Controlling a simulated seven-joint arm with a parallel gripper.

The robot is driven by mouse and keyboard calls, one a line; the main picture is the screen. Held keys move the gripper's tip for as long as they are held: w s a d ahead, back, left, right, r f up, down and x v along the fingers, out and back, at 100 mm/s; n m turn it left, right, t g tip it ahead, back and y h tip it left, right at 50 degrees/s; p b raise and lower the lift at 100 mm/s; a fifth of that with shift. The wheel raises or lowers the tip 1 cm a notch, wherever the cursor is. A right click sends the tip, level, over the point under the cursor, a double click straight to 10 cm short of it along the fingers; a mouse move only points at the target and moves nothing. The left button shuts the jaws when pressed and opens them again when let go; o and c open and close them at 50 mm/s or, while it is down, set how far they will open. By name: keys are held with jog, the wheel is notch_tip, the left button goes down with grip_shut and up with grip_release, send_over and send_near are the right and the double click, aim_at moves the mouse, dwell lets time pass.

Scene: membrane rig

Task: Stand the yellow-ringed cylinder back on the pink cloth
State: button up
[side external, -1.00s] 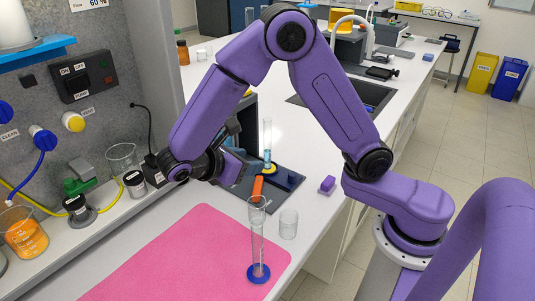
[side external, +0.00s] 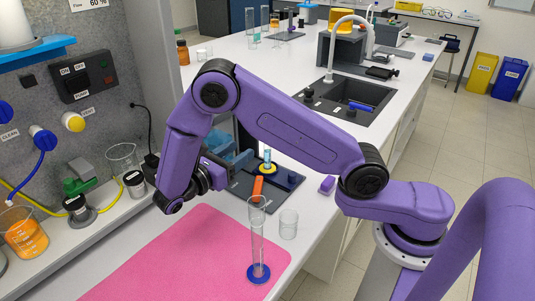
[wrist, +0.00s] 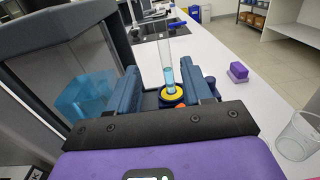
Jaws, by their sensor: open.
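The yellow-ringed cylinder (side external: 267,168) stands upright on a dark board (side external: 240,191) beyond the pink cloth (side external: 185,250). My arm hides its upper part in the side view. The wrist view shows it (wrist: 169,75) as a clear tube with blue liquid and a yellow ring near its base. My gripper (side external: 243,157) is open, low and just left of the cylinder in the side view. In the wrist view the cylinder appears between the spread fingers of my gripper (wrist: 168,84); contact is not visible.
A blue-based clear cylinder (side external: 257,235) stands on the cloth's right part. An empty glass beaker (side external: 288,224) is beside the cloth. An orange piece (side external: 257,187) lies on the board, and a purple block (side external: 327,184) is right of it. The cloth's middle is clear.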

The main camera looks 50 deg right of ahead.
jog(key=s+d, duration=0.1)
jog(key=d, duration=1)
jog(key=shift+d, duration=0.4)
jog(key=shift+r, duration=0.1)
grip_shut()
